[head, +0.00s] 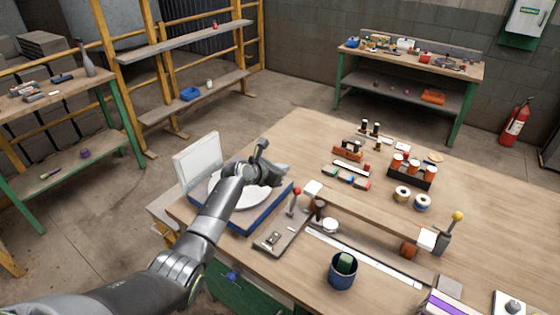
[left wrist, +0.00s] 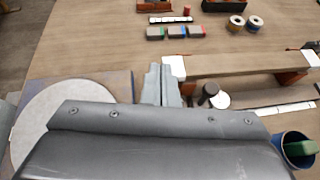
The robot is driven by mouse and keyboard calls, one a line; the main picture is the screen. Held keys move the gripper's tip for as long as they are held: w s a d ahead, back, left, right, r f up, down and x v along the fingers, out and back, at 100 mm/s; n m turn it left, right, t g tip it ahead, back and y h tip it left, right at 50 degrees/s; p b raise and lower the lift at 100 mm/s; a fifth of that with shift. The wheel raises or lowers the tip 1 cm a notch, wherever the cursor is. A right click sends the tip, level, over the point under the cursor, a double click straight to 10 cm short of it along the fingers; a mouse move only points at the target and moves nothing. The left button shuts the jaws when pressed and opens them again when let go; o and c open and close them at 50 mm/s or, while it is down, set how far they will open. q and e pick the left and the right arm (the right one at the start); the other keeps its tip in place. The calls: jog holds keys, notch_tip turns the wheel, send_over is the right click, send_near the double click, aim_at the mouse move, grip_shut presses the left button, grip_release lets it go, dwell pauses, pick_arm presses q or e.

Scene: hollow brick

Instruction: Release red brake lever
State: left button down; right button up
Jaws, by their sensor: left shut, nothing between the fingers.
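The brake lever with a red ball knob (head: 296,191) stands upright on a grey metal plate (head: 270,243) near the left end of a long wooden beam (head: 375,212). My left gripper (head: 284,174) is above and slightly left of the red knob in the head view, apart from it as far as I can tell. In the left wrist view its fingers (left wrist: 160,85) are together and empty, pointing toward the beam's near white end block (left wrist: 174,68). The red knob does not show in the left wrist view. My right gripper is not in view.
A round white disc on a blue-edged base (head: 262,222) lies under my left arm. A second lever with a yellow knob (head: 457,216) stands at the beam's right end. A blue cup (head: 342,274) holds a green block. Small blocks, jars and tape rolls (head: 422,203) sit behind the beam.

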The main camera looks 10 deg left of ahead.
pick_arm(q)
jog(key=shift+s+a+r, duration=0.15)
jog(key=shift+r, duration=0.4)
jog(key=shift+s+a+r, duration=0.1)
jog(key=shift+a+r, duration=0.05)
jog(key=shift+r, duration=0.4)
